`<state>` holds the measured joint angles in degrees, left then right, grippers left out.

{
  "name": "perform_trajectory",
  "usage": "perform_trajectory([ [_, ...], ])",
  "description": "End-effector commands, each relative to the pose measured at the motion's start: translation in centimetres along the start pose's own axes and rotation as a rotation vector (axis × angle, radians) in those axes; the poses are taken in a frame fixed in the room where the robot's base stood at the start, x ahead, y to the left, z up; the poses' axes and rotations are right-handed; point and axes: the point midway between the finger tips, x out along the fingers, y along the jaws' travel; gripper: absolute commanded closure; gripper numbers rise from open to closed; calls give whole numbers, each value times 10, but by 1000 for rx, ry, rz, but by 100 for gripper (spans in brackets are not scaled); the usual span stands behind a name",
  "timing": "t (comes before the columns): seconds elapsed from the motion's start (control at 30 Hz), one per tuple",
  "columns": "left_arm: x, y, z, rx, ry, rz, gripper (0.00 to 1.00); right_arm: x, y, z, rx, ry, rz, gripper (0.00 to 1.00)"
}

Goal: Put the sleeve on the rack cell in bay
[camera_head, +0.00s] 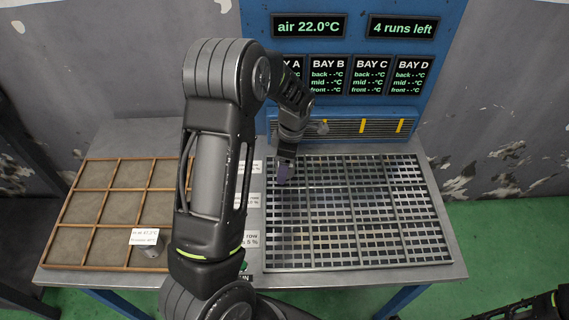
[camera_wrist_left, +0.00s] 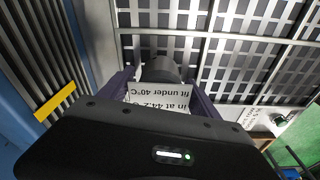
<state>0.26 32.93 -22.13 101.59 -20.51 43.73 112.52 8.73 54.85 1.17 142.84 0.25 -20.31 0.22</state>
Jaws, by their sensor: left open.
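My left gripper (camera_head: 285,172) hangs over the back row of the slatted metal rack (camera_head: 345,267), in the leftmost bay column, bay A. In the left wrist view its purple fingers are open, one on each side of a dark grey round sleeve (camera_wrist_left: 161,68) with a white card (camera_wrist_left: 160,93). The card reads "in at 44.2" and "fit under 40°C". The sleeve appears to be at the rack; whether it rests on it I cannot tell. My arm and gripper hide it in the head view. Another grey sleeve (camera_head: 152,253) with a card (camera_head: 146,237) sits in the wooden-divided tray (camera_head: 83,238).
A blue panel (camera_head: 262,70) with bay readouts and a yellow-marked vent (camera_head: 362,126) stands behind the rack. Row cards (camera_head: 250,199) lie between tray and rack, partly hidden by my arm. The other visible rack cells look empty.

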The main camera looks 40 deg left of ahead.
Motion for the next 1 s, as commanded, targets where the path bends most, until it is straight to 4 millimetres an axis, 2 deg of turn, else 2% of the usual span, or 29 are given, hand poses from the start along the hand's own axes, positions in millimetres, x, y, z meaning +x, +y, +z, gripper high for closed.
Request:
perform_trajectory([
  [0.17,-20,1,0,0,-1,4,28,2,1,0,0,0,0,64],
  [0.6,-105,1,0,0,-2,4,28,10,3,-1,-2,3,-3,64],
  [0.77,-119,0,0,-1,0,1,28,10,3,-1,-3,3,-4,64],
  [1.0,-121,0,0,0,0,0,28,10,3,-1,-3,3,-4,64],
])
